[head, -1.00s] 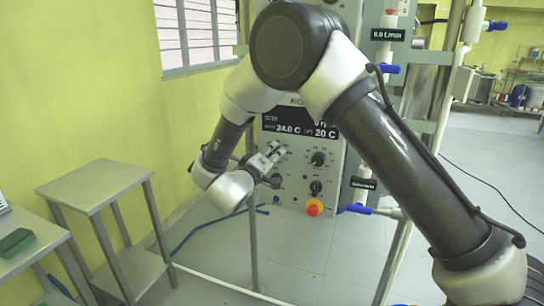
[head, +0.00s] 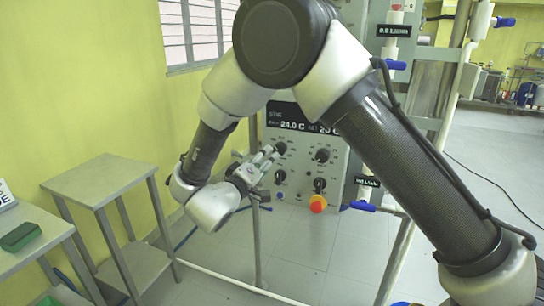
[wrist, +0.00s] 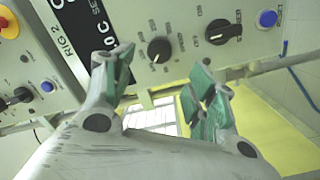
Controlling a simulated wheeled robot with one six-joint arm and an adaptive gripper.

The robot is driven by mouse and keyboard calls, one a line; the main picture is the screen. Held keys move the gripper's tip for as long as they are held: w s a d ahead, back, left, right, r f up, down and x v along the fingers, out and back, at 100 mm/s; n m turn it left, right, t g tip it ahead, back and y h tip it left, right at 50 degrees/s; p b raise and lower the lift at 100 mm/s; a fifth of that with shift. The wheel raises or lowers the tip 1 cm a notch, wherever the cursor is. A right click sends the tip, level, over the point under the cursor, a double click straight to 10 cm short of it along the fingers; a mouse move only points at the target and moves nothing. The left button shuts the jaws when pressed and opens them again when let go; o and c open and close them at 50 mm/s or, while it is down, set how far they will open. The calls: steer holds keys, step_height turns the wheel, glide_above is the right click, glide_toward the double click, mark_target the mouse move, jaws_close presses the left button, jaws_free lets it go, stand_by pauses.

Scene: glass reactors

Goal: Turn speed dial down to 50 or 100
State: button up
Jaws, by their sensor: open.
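The grey control panel (head: 300,165) of the rig carries several black dials, with labels too small to read, so I cannot tell which is the speed dial. One dial (head: 322,155) shows at the upper right of the panel, with another (head: 281,148) by my fingertips. My gripper (head: 267,158) is open and empty in front of the panel's left part. In the wrist view its green-padded fingers (wrist: 162,82) are spread, below a round dial with a white pointer (wrist: 159,50). A black knob (wrist: 222,32) lies to the right. No contact with any dial is visible.
A display (head: 300,120) reads 24.0 C. A red-and-yellow stop button (head: 318,203) sits low on the panel, near a blue-handled valve (head: 362,206). A metal frame post (head: 257,245) stands below the gripper. A grey side table (head: 100,180) stands at left; open floor lies between.

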steer(key=v, duration=0.3)
steer(key=shift+s+a, duration=0.2)
steer(key=shift+s, duration=0.2)
